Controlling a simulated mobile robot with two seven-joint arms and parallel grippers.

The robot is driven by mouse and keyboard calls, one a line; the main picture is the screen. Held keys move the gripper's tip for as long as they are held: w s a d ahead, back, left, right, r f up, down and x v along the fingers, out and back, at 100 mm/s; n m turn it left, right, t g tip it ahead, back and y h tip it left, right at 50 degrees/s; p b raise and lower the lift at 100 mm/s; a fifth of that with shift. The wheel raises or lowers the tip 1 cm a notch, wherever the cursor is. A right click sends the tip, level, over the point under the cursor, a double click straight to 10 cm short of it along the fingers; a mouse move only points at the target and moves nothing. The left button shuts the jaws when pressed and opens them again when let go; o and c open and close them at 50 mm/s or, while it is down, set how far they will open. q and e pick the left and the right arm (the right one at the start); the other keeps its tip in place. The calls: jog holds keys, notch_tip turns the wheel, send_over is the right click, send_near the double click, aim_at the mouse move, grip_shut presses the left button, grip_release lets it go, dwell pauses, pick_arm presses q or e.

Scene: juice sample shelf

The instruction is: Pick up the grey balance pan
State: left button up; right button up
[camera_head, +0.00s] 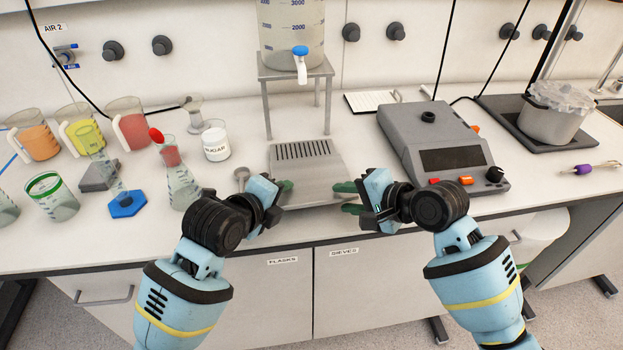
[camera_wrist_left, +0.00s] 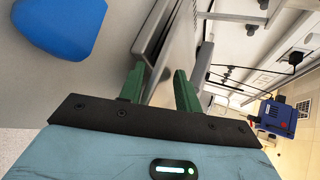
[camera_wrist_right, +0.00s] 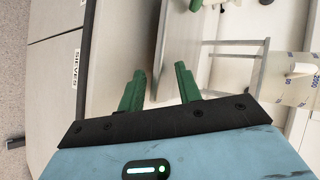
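The grey balance pan (camera_head: 303,168), a flat tray with a row of slots near its far edge, lies on the bench between my two grippers. My left gripper (camera_head: 286,187) is at its left side, with fingers apart. In the left wrist view, a grey edge of the pan (camera_wrist_left: 172,55) shows between the fingers (camera_wrist_left: 158,85). My right gripper (camera_head: 349,196) is open at the pan's near right corner. Its fingers (camera_wrist_right: 158,88) are apart in the right wrist view. Contact with the pan cannot be told.
A grey balance (camera_head: 430,145) stands to the right. A metal stand (camera_head: 297,72) with a spigot tank is behind. A sugar jar (camera_head: 216,143), a flask (camera_head: 180,180) and a blue-based cylinder (camera_head: 127,205) stand left.

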pick_arm(q)
grip_shut()
pick_arm(e)
grip_shut()
pick_arm(q)
jog(key=shift+f, duration=0.15)
pick_arm(e)
jog(key=shift+f, duration=0.1)
pick_arm(q)
jog(key=shift+s, duration=0.1)
pick_arm(e)
jog(key=shift+s, duration=0.1)
